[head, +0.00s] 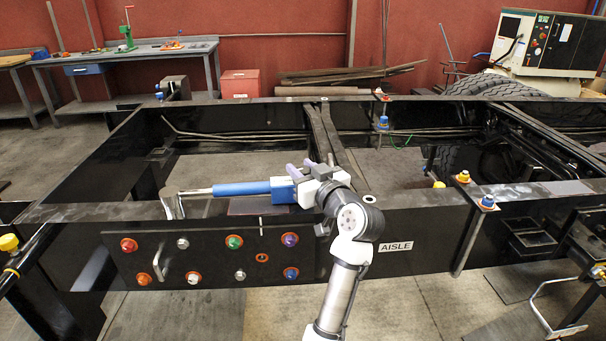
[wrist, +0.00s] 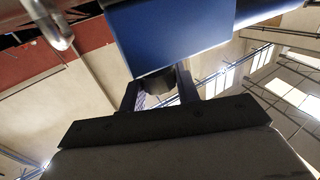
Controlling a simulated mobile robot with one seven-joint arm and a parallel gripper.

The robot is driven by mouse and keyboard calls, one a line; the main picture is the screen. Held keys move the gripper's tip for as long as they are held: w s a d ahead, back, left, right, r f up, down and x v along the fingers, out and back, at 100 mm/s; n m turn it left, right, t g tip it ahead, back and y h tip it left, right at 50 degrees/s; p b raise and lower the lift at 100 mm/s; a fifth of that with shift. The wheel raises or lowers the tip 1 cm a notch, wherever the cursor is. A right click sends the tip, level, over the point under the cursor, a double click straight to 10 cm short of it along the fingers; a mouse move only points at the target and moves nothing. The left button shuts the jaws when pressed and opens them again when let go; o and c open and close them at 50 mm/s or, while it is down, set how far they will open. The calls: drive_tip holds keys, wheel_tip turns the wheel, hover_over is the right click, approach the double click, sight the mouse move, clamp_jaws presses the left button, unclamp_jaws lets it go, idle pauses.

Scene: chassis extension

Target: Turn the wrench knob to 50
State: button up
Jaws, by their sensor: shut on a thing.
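The wrench has a blue handle (head: 240,188) and a silver shaft, and lies roughly level along the top of the near black chassis rail. In the wrist view its blue body (wrist: 175,38) fills the top. A short dark knob (wrist: 157,82) sticks out of the blue body. My gripper (head: 298,180) is at the right end of the handle in the head view. In the wrist view my gripper (wrist: 159,92) has one finger on each side of the knob and is shut on it. The knob's scale or reading cannot be seen.
A black panel with several coloured buttons (head: 236,242) and a handle is on the near rail below the wrench. A metal hook (head: 172,206) stands at the wrench's left end. Yellow- and blue-topped fittings (head: 488,201) sit on the rail to the right. An AISLE label (head: 396,246) marks the rail.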

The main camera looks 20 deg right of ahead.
drive_tip(key=n+g+y+b, duration=0.1)
drive_tip(key=n+y+b, duration=0.1)
drive_tip(key=n+y, duration=0.1)
drive_tip(key=n+g+y+b, duration=0.1)
drive_tip(key=n+g+y, duration=0.1)
drive_tip(key=y, duration=0.3)
drive_tip(key=shift+f+n+g+b, duration=0.1)
drive_tip(key=shift+n+g+b, duration=0.2)
drive_tip(key=shift+n+b, duration=0.1)
drive_tip(key=shift+y, duration=0.4)
drive_tip(key=o, duration=1)
drive_tip(key=shift+a, duration=0.1)
drive_tip(key=shift+c, duration=0.2)
drive_tip(key=b+v, duration=0.3)
drive_tip(key=v, duration=1)
drive_tip(key=shift+s+d+r, duration=0.25)
drive_tip(key=shift+d, duration=0.1)
